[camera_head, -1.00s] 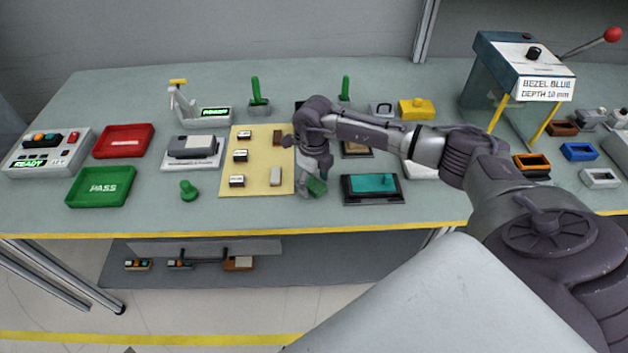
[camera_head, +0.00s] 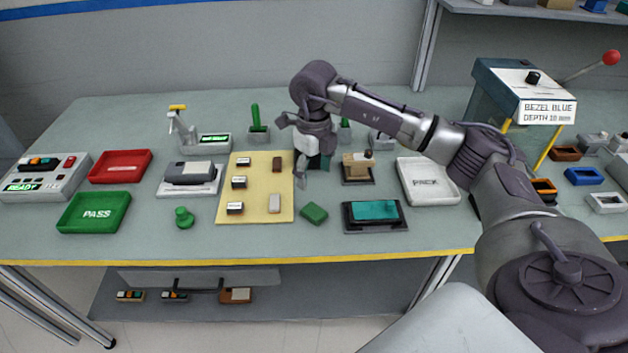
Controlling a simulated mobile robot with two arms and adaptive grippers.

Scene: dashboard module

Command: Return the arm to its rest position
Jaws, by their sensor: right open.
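My right arm (camera_head: 392,115) comes in from the right and reaches over the middle of the table. Its right gripper (camera_head: 311,172) points down with open jaws, raised above the table beyond the green block (camera_head: 314,213). I see nothing clearly held between the fingers. The green block lies on the table just right of the tan mat (camera_head: 255,206), apart from the gripper. The gripper hides part of a dark fixture behind it. My left gripper is not in view.
The teal-topped fixture (camera_head: 374,211) and the white PACK tray (camera_head: 430,182) lie below the arm. The bezel press (camera_head: 510,85) stands at right. Green PASS tray (camera_head: 94,212), red tray (camera_head: 120,166) and control box (camera_head: 44,178) are at left. The front table strip is clear.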

